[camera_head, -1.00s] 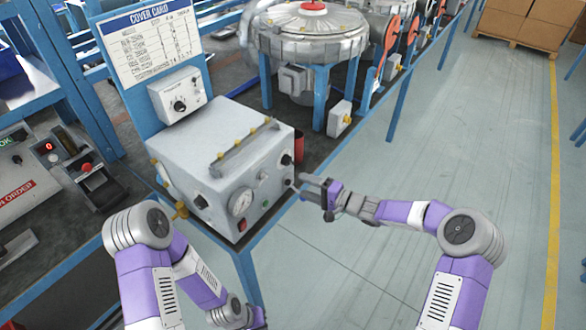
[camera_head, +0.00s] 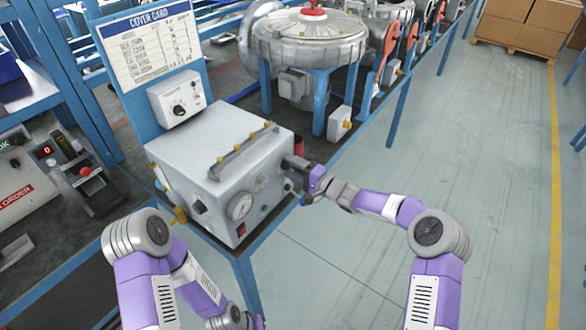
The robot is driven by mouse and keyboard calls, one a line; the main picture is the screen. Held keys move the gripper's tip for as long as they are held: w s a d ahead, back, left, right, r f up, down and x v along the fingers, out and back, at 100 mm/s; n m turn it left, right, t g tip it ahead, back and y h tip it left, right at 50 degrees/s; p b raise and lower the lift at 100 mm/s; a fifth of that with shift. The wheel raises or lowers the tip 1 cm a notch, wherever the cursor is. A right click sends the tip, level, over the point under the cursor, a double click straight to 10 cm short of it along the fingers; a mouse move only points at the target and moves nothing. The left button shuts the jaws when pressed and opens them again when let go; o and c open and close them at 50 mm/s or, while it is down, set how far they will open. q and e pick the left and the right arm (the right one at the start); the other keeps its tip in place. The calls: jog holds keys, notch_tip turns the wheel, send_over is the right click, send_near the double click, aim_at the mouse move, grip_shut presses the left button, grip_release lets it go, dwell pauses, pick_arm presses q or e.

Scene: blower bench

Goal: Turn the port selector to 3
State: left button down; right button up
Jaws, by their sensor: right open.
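A grey box (camera_head: 215,150) stands on the bench with a row of yellow-tipped fittings on top. Its front face carries a round gauge (camera_head: 240,207), a small green button and a dark knob (camera_head: 200,206) at the left. My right gripper (camera_head: 294,166) is open at the right end of this face, where another black knob sits; the fingers largely hide that knob. I cannot tell whether they touch it. A white control box (camera_head: 192,88) above has a black dial (camera_head: 179,110). No port number is legible. My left gripper (camera_head: 256,323) is at the bottom edge, mostly cut off.
A cover card (camera_head: 150,45) stands behind the box. A round blower housing (camera_head: 310,45) is at the back. A red button unit (camera_head: 86,172) is at the left. The floor on the right is clear, with cartons (camera_head: 525,25) far back.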

jog(key=c, duration=1)
jog(key=shift+c, duration=0.2)
jog(key=shift+m, duration=0.4)
jog(key=m, duration=0.2)
jog(key=shift+m, duration=0.4)
jog(key=m+p, duration=0.1)
jog(key=m, duration=0.3)
jog(key=shift+m, duration=0.3)
jog(key=m+p, duration=0.3)
jog(key=m, duration=0.3)
jog(key=shift+r, duration=0.1)
jog(key=shift+m+p, duration=0.75)
jog(key=shift+m, duration=1.15)
jog(key=o, duration=1)
